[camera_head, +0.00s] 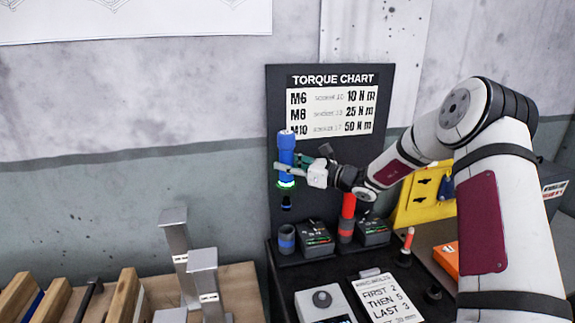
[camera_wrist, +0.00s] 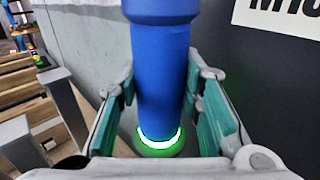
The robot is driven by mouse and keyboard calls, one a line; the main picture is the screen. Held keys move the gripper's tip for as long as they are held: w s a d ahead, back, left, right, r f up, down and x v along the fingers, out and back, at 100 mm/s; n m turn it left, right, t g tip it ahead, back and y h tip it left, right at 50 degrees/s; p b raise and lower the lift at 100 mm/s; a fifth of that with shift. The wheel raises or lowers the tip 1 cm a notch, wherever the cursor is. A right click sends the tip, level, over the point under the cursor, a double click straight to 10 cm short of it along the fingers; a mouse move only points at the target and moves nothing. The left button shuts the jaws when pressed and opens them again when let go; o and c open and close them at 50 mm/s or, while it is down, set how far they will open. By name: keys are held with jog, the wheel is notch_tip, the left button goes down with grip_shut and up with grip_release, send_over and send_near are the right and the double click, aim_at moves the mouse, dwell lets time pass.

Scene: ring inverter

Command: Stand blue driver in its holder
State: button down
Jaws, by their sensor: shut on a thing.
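The blue driver (camera_head: 286,150) is upright in the air in the head view, with a glowing green ring near its lower end and a dark tip below. My gripper (camera_head: 298,169) is shut on it from the right. In the wrist view the blue driver (camera_wrist: 162,75) stands between the teal finger pads (camera_wrist: 165,105). Its tip is hidden there. A round holder with a blue band (camera_head: 287,239) stands on the dark bench below the driver, with a clear gap between them. A red driver (camera_head: 347,215) stands upright in a similar holder to the right.
Two dark units with small displays (camera_head: 316,238) sit beside the holders. A torque chart board (camera_head: 330,105) rises behind. A grey button box (camera_head: 325,302) and a note card (camera_head: 387,298) lie in front. Metal brackets (camera_head: 178,245) stand on the wooden bench at left.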

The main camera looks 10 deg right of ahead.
jog(key=shift+f+b, duration=1.95)
jog(key=shift+f, duration=6.4)
jog(key=c, duration=1)
grip_release()
jog(key=shift+c, duration=0.2)
send_near(287, 208)
notch_tip(287, 208, down, 2)
jog(key=d, duration=0.2)
jog(key=s+a+r+n+g+h, duration=0.2)
jog(key=s+a+r+n+g, duration=0.9)
jog(key=s+a+n, duration=0.35)
jog(key=s+d+r+n+t+h, duration=0.1)
jog(key=s+d+r+n+h, duration=0.2)
jog(key=s, duration=0.7)
jog(key=s+d+r+n+t+h, duration=0.2)
jog(key=s+r+n+h, duration=0.5)
jog(key=s+n, duration=0.2)
jog(key=shift+s+d+t+h, duration=0.3)
jog(key=shift+s+d+h, duration=0.1)
jog(key=shift+s, duration=0.65)
